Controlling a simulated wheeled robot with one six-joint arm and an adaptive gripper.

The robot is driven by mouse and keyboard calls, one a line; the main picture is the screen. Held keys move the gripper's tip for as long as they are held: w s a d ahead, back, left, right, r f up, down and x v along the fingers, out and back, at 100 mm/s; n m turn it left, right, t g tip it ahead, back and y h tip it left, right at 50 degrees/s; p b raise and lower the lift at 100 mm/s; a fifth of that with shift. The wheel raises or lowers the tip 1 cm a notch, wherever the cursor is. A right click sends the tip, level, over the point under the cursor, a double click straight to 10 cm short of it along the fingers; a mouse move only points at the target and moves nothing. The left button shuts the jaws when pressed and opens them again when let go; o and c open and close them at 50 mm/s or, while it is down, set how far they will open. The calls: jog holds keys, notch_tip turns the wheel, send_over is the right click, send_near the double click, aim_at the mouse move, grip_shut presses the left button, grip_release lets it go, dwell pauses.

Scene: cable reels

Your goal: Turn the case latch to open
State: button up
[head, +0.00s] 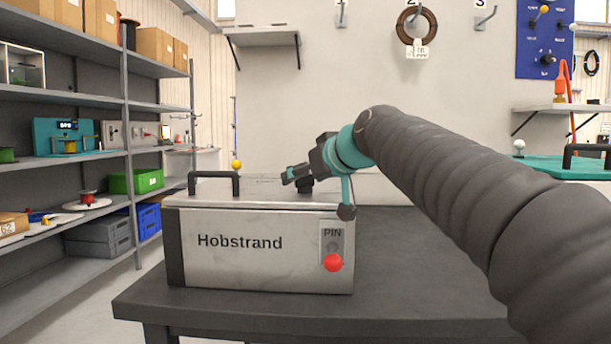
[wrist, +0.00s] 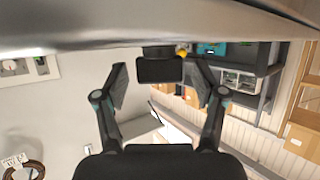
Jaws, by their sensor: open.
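The metal case (head: 260,247) marked "Hobstrand" stands shut on a dark table. A dark block (head: 304,186) stands on its lid near the right end; it looks like the latch, though I cannot be sure. My gripper (head: 291,175) is just above the lid at this block, pointing left. In the wrist view, which appears upside down, my open gripper (wrist: 156,78) has one finger on each side of a dark block (wrist: 160,70), with gaps showing on both sides. In the head view my gripper partly hides the block.
A dark handle (head: 214,177) rises from the lid's left part, with a yellow ball (head: 236,165) by it. A red knob (head: 333,263) sits under the PIN label on the front. Shelves (head: 60,100) stand left. The table (head: 420,270) is clear right of the case.

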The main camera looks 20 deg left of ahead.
jog(key=shift+w+a+f, duration=0.1)
jog(key=shift+w+a, duration=0.05)
jog(key=c, duration=1.2)
jog(key=shift+o, duration=0.2)
